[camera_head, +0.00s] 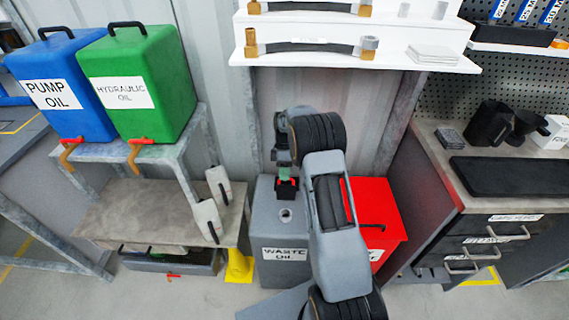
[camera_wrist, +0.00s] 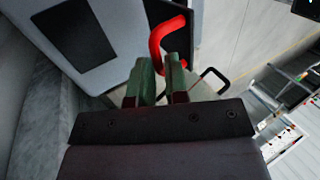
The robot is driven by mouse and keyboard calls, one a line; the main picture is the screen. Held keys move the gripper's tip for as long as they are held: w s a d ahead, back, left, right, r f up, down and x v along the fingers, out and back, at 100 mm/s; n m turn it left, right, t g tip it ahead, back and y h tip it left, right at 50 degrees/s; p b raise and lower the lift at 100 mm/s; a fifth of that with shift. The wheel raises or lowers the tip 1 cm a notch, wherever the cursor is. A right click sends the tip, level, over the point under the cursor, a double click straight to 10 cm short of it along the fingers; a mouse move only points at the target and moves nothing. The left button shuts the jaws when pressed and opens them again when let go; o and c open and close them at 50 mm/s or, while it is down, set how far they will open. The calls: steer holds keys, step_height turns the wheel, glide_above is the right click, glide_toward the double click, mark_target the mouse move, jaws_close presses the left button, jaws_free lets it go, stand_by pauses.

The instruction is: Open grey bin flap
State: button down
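A red handle (camera_wrist: 157,42) shows in the wrist view, and a small red part shows at the back of the bin top in the head view (camera_head: 287,182). My gripper (camera_wrist: 160,75) has green fingers close together, one on each side of the red handle's end; they look closed on it. In the head view my gripper (camera_head: 284,171) is just above the bin's rear top. The flap's position is hard to tell.
A red bin (camera_head: 392,215) stands right of the grey bin, partly behind my arm. A bench with two white jugs (camera_head: 207,220) and a yellow object (camera_head: 239,266) is to the left. A white shelf (camera_head: 350,55) hangs above. A drawer cabinet (camera_head: 480,240) stands right.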

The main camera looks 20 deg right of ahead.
steer(key=c, duration=1.9)
jaws_free()
steer(key=shift+w+d+f, duration=0.2)
steer(key=shift+w+f, duration=0.25)
steer(key=shift+f, duration=0.1)
steer(key=shift+o, duration=0.9)
steer(key=o, duration=0.5)
steer(key=shift+w+d+r+p, duration=0.15)
steer(key=shift+w+r+p, duration=0.2)
steer(key=shift+r, duration=0.25)
steer(key=shift+c, duration=0.2)
steer(key=shift+o, duration=0.3)
steer(key=w+p+v, duration=0.1)
steer(key=p+v, duration=0.6)
steer(key=v, duration=0.3)
steer(key=shift+w+d+f, duration=0.3)
steer(key=shift+f, duration=0.05)
steer(key=p+v, duration=0.5)
steer(key=shift+w+d+f, duration=0.15)
steer(key=shift+w+d, duration=0.05)
steer(key=shift+w, duration=0.15)
